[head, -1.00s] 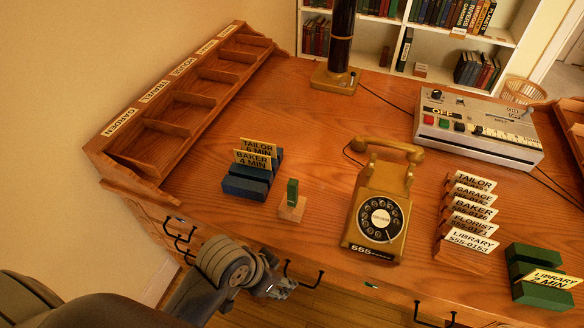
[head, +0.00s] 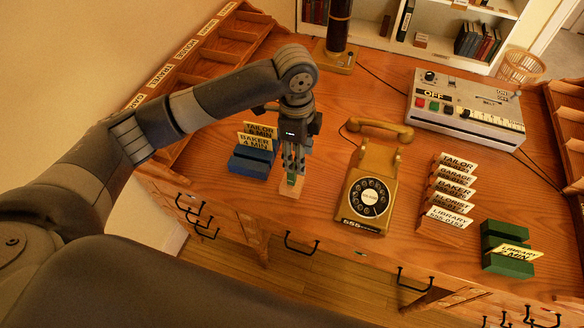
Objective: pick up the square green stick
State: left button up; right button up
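The square green stick (head: 291,180) stands upright in a small light wooden block on the desk, between the blue card holder and the telephone. My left gripper (head: 292,170) points straight down over it, with its fingertips around the stick's upper part. The fingers hide most of the stick, and only a bit of green shows at their tips. I cannot tell whether the fingers press on it. The wooden block (head: 291,191) rests on the desk. My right gripper is not in view.
A blue holder (head: 249,161) with two cards stands just left of the gripper. A gold rotary telephone (head: 372,190) stands to the right. Further right are a wooden card rack (head: 440,212), a green card holder (head: 505,262) and a grey switch box (head: 465,108). Bare desk lies in front of the block.

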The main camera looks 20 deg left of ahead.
pick_arm(q)
jog(key=shift+w+a+r, duration=0.3)
jog(key=shift+a+r, duration=0.2)
jog(key=shift+r, duration=0.05)
jog(key=shift+w+a+r, duration=0.25)
jog(key=shift+a+r, duration=0.2)
jog(key=shift+r, duration=0.1)
jog(key=shift+a+f, duration=0.1)
jog(key=shift+f, duration=0.15)
jog(key=p, duration=0.1)
send_over(292, 177)
jog(key=f, duration=0.4)
jog(key=shift+w+a+f, duration=0.1)
jog(key=shift+w+f, duration=0.15)
jog(key=shift+w, duration=0.05)
jog(key=shift+f+p, duration=0.4)
jog(key=shift+f, duration=0.2)
jog(key=f, duration=0.3)
jog(key=f+p, duration=0.1)
jog(key=shift+w+a+f, duration=0.1)
jog(key=shift+w+f, duration=0.1)
jog(key=shift+w, duration=0.05)
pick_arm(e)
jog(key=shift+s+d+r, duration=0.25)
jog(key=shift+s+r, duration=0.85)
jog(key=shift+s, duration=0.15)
pick_arm(q)
jog(key=shift+c, duration=0.6)
grip_shut()
